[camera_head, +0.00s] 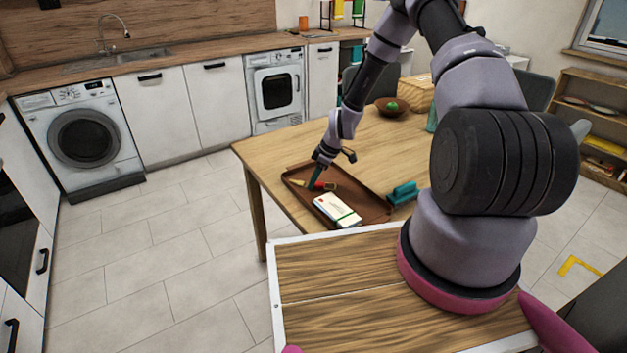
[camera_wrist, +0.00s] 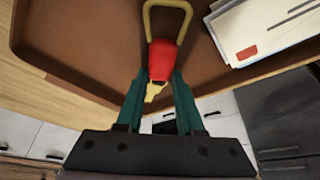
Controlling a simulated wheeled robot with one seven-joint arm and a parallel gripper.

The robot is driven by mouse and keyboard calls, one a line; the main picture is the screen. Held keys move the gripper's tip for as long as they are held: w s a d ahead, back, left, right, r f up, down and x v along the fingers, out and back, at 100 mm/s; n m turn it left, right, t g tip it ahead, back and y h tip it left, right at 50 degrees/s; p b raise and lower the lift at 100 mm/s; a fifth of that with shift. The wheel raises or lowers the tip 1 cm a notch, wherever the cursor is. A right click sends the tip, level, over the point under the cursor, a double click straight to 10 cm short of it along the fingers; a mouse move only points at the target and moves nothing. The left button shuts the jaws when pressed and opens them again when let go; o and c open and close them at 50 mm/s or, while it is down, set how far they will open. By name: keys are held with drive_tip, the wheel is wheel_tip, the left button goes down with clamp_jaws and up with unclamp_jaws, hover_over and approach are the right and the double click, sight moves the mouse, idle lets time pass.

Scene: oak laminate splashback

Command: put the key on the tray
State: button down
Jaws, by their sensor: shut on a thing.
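The key, with a brass loop, a red middle and a brass tip, is held between the teal fingers of my gripper (camera_wrist: 160,82). The red part of the key (camera_wrist: 166,60) is nearest the fingertips, and its loop points away from me in the wrist view. In the head view my gripper (camera_head: 316,183) and the key (camera_head: 331,186) are over the left part of the brown tray (camera_head: 372,205). The tray (camera_wrist: 95,50) fills much of the wrist view. I cannot tell whether the key touches its floor.
A white stack (camera_head: 338,210) with a green band lies on the tray's near side; it also shows in the wrist view (camera_wrist: 262,30). A bowl (camera_head: 392,109) stands farther back. The table's (camera_head: 270,150) far left is clear.

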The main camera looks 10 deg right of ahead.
drive_tip(key=shift+f, duration=0.1)
drive_tip(key=c, duration=0.5)
unclamp_jaws()
drive_tip(key=shift+c, duration=0.2)
drive_tip(key=s+d+r+m+t+h, duration=0.1)
drive_tip(key=s+d+r+m, duration=0.15)
drive_tip(key=r, duration=0.95)
drive_tip(key=s+d+r+m+h, duration=0.1)
drive_tip(key=s+d+r+m, duration=0.15)
drive_tip(key=r, duration=1.05)
drive_tip(key=s+d+r+m+t, duration=0.1)
drive_tip(key=s+d+r+m, duration=0.2)
drive_tip(key=r, duration=0.9)
drive_tip(key=s+r+m+t, duration=0.1)
drive_tip(key=s+r+m, duration=0.4)
drive_tip(key=s+r, duration=0.3)
drive_tip(key=s+r+m+t, duration=0.2)
drive_tip(key=s+r+m, duration=0.2)
drive_tip(key=s, duration=0.9)
wheel_tip(320, 180, up, 4)
drive_tip(key=shift+f+m+t, duration=0.15)
drive_tip(key=shift+m+t, duration=0.15)
drive_tip(key=shift+m, duration=0.1)
